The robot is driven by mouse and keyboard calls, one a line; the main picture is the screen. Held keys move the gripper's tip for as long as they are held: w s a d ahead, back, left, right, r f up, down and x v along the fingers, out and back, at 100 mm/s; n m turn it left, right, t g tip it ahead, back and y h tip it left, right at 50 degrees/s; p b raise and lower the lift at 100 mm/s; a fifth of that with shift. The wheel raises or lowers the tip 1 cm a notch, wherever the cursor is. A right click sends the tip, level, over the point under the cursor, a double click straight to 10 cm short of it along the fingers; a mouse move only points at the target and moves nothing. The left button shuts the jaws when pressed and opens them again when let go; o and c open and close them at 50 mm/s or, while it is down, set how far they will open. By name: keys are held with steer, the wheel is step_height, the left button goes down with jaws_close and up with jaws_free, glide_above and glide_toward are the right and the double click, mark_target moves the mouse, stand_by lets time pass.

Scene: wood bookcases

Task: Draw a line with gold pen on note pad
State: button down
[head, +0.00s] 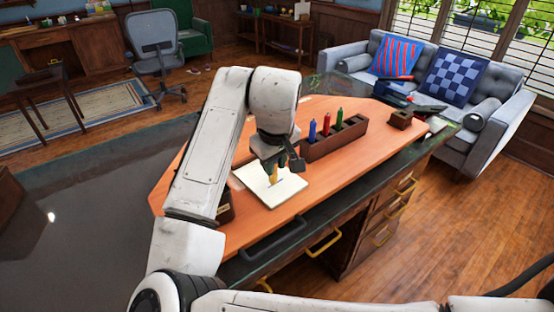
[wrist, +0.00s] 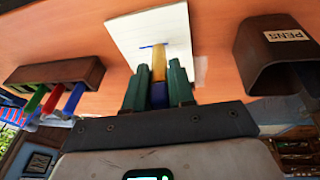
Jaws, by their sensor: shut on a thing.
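My gripper (head: 275,163) is over the white note pad (head: 294,189) on the orange desk mat. It is shut on the gold pen (head: 274,174), which points down at the pad. In the wrist view the green fingers of my gripper (wrist: 158,92) close on the pen (wrist: 159,60), whose held end looks blue. Its tip is at or just above the note pad (wrist: 130,36); I cannot tell if it touches. A short dark blue line shows on the pad beside the tip.
A brown rack (head: 345,139) behind the pad holds a blue pen (head: 312,130), a red pen (head: 326,124) and a green pen (head: 339,117). A brown cup labelled PENS (wrist: 275,65) stands beside the pad. A small brown box (head: 401,119) sits further right. The mat right of the pad is clear.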

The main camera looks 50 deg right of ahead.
steer(key=shift+a, duration=0.1)
steer(key=shift+w+a+f, duration=0.1)
steer(key=shift+w+a, duration=0.05)
steer(key=shift+a, duration=0.45)
step_height(320, 180, up, 8)
steer(key=p, duration=0.8)
stand_by(1.0)
